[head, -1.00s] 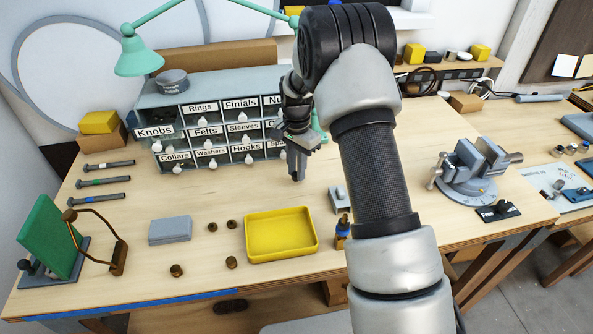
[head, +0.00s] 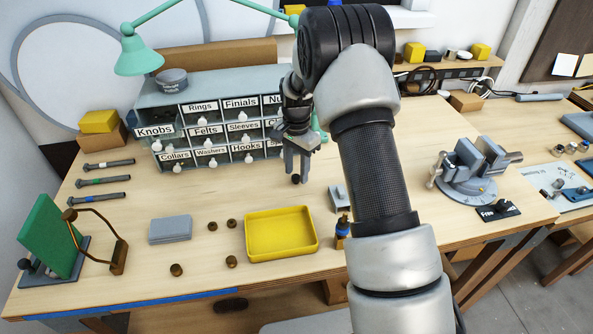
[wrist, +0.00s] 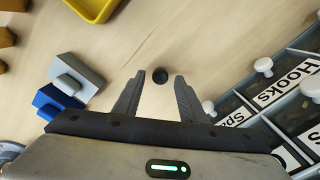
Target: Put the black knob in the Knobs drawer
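The black knob (head: 296,179) is on the wooden bench, in front of the drawer cabinet. In the wrist view the small round black knob (wrist: 160,75) shows between my gripper's two fingertips, with gaps on both sides. My gripper (head: 297,170) is open, empty and pointing down at the knob. The Knobs drawer (head: 155,132) is at the top left of the grey cabinet and stands pulled out, with a dark inside.
A yellow tray (head: 281,254) and several brown knobs lie in front. A grey block (head: 338,197) and a blue item (head: 342,232) stand right of the tray. A vise (head: 470,175) is at the right. The bench left of my gripper is mostly clear.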

